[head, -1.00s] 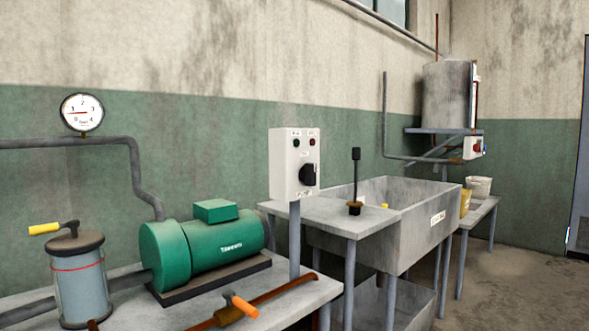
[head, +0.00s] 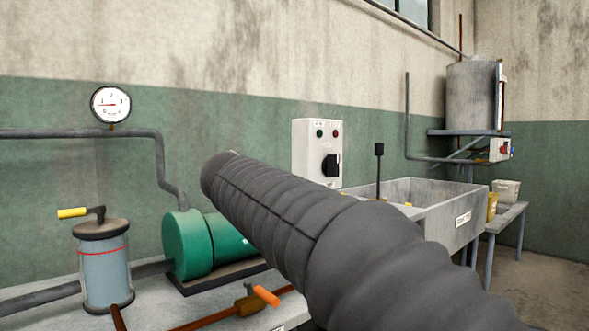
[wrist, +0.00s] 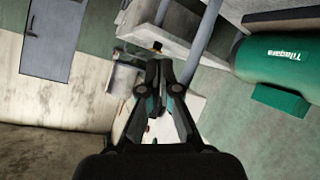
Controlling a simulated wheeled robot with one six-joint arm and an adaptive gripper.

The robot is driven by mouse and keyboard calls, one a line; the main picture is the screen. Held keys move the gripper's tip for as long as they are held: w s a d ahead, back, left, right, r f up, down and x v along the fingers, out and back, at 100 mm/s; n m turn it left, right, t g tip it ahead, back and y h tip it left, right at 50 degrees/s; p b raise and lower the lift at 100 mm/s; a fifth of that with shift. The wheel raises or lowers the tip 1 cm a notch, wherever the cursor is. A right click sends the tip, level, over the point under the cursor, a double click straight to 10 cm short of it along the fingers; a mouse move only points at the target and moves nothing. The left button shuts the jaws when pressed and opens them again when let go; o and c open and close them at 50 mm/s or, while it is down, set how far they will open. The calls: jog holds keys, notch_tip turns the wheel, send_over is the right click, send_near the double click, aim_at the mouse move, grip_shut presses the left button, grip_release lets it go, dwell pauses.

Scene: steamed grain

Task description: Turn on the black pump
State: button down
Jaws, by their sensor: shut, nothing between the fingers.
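The knob points upright. The motor-pump (head: 190,245) is green; I see no black pump body. My ribbed dark arm crosses the head view in front of the motor-pump and hides my gripper there. In the wrist view, which looks upside down, my gripper (wrist: 158,68) is shut and empty. The green motor-pump (wrist: 275,65) shows at the right there. I cannot tell the gripper's distance to the knob.
A grey cylinder (head: 103,270) with a yellow handle and a pipe with an orange-handled valve (head: 264,295) are on the bench. A concrete sink (head: 440,228) and a tank (head: 472,95) stand at right.

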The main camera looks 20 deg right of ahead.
aim_at(331, 159)
jog(key=w+a+r+m+h+b, duration=0.1)
jog(key=w+a+r+m+h, duration=0.2)
jog(key=w+r+m+h, duration=0.3)
notch_tip(331, 159, up, 5)
jog(key=w+m, duration=0.1)
jog(key=w, duration=0.1)
jog(key=shift+w+a+h+b, duration=0.15)
jog(key=shift+w+h+b, duration=0.15)
jog(key=shift+w+b, duration=0.1)
jog(key=p+x, duration=0.1)
jog(key=x, duration=1.3)
jog(key=shift+p, duration=0.4)
